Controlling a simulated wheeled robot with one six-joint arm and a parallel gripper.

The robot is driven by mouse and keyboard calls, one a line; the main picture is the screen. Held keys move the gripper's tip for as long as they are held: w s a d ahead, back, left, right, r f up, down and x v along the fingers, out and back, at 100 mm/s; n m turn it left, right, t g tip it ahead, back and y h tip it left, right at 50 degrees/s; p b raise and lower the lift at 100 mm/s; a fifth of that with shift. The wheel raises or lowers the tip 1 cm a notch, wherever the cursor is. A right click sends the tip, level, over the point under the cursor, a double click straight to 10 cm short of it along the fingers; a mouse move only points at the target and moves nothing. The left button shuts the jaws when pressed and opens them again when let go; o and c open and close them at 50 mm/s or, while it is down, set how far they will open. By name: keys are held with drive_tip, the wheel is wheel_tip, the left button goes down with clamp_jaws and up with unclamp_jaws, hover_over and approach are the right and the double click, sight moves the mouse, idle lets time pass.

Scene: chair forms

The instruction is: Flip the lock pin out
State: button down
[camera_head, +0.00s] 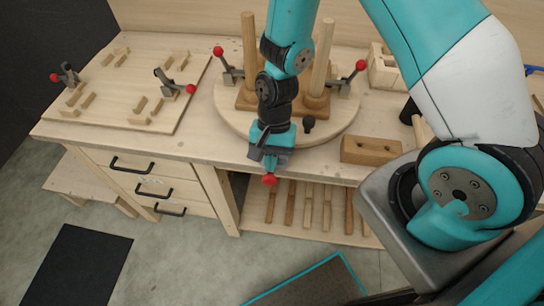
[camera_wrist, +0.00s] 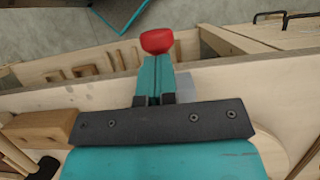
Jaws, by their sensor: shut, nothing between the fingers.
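My gripper (camera_head: 270,164) is shut and empty, over the front edge of the workbench at the round wooden turntable (camera_head: 235,118). A red ball knob (camera_head: 270,180) shows just beyond its fingertips. In the wrist view, the red knob (camera_wrist: 157,41) is at the tips of my teal fingers (camera_wrist: 154,75); I cannot tell whether they touch. A grey metal piece (camera_wrist: 186,82) shows beside the fingers, and the rest of its mount is hidden. A black knob (camera_head: 308,123) stands on the turntable's front part, right of my gripper. I cannot tell for sure which is the lock pin.
Two upright wooden posts (camera_head: 250,50) and red-handled clamps (camera_head: 352,75) stand on the turntable. A wooden block (camera_head: 371,150) lies to the right. A jig board (camera_head: 135,90) with clamps lies left. Drawers (camera_head: 150,182) and a tool shelf (camera_head: 310,208) are below.

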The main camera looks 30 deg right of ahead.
drive_tip(key=p+v, duration=0.8)
drive_tip(key=v, duration=0.2)
idle(0.4)
drive_tip(key=s+a+r+n+t+b, duration=0.1)
drive_tip(key=a+r+n+b, duration=0.15)
drive_tip(key=r, duration=0.35)
drive_tip(key=s+a+r+n+t+b, duration=0.1)
drive_tip(key=r+n+b, duration=0.2)
drive_tip(key=r+n, duration=0.15)
drive_tip(key=s+r+n+t+y+b, duration=0.1)
drive_tip(key=s+r+n+b, duration=0.3)
drive_tip(key=s+r+n, duration=0.3)
drive_tip(key=shift+s+a+r+t+y, duration=0.2)
drive_tip(key=shift+s+a+t+y, duration=0.15)
drive_tip(key=shift+s, duration=0.8)
